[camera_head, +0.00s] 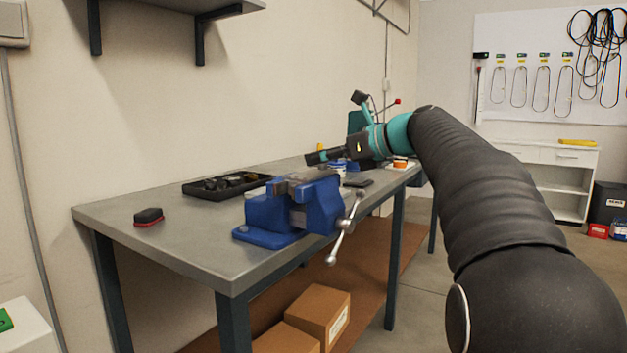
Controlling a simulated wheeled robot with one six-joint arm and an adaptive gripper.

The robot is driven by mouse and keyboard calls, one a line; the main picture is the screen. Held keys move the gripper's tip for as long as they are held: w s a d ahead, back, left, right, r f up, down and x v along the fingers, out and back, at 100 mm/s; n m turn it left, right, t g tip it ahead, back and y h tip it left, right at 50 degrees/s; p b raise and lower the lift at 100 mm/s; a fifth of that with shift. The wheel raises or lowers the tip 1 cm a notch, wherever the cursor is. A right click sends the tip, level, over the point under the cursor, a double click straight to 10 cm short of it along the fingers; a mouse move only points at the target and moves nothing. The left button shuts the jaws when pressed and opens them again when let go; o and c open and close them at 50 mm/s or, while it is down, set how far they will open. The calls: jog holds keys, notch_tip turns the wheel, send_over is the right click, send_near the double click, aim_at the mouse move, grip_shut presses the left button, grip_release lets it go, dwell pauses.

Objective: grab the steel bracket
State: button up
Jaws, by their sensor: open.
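My gripper (312,158) is above the workbench, pointing left, behind and above the blue vise (293,212). It is open, and nothing shows between its fingers. The gap between the fingers is hard to see at this angle. I cannot clearly make out the steel bracket. Some grey metal (283,187) shows at the top of the vise jaws, but I cannot tell whether it is the bracket or part of the vise.
The grey workbench (190,240) carries a black tray (197,190) of dark parts and a small black-and-red object (148,217). The vise handle (345,235) juts past the front edge. Cardboard boxes (318,312) stand on the lower shelf. The bench's near left is mostly clear.

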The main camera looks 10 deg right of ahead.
jog(key=shift+a, duration=0.1)
grip_shut()
jog(key=shift+r, duration=0.1)
